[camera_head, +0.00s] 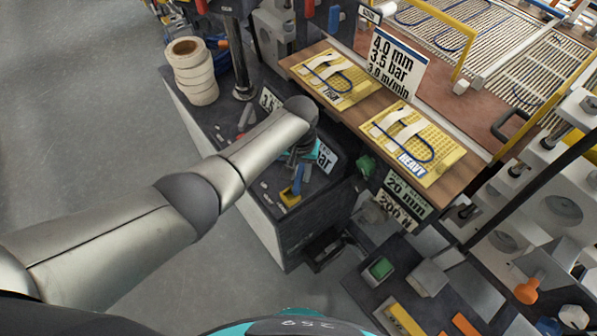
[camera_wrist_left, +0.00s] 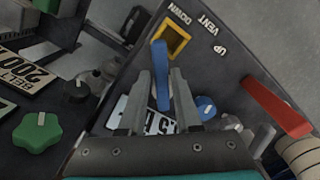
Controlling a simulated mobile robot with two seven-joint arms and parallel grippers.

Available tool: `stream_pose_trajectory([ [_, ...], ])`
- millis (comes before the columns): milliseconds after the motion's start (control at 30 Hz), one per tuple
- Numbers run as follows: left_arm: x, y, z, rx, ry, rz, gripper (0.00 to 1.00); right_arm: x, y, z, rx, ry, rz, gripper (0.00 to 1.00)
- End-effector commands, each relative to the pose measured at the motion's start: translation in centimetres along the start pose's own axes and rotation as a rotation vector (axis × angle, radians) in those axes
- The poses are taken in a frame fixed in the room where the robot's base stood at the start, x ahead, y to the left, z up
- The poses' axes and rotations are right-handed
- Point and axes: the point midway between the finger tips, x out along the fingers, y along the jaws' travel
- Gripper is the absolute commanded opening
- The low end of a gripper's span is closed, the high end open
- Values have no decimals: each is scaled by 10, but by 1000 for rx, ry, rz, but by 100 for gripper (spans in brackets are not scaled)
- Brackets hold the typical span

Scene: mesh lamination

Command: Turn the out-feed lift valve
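The lift valve has a blue lever (camera_wrist_left: 160,76) on a yellow square base (camera_wrist_left: 171,38), beside the printed words DOWN, VENT and UP. In the head view the blue lever (camera_head: 298,180) and yellow base (camera_head: 290,198) are at the near part of the dark cabinet top. My left gripper (camera_wrist_left: 159,88) is open, its two fingers on either side of the blue lever with gaps visible. In the head view the left gripper (camera_head: 303,158) is over the cabinet, partly hidden by its own wrist. My right gripper is not in view.
A red lever (camera_wrist_left: 276,108) and a blue knob (camera_wrist_left: 205,108) are to the right in the wrist view. A green knob (camera_wrist_left: 38,132) and a black knob (camera_wrist_left: 75,92) are to the left. White tape rolls (camera_head: 192,72) stand on the cabinet's far left corner.

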Motion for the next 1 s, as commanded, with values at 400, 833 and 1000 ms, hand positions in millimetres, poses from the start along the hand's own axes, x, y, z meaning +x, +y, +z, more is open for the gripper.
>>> stream_pose_trajectory([
  [400,0,-1,1,2,-3,-2,52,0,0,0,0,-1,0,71],
  [833,-55,-1,0,3,1,-1,52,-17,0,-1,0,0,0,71],
  [1000,-89,0,0,3,2,-1,52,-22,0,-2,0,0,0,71],
])
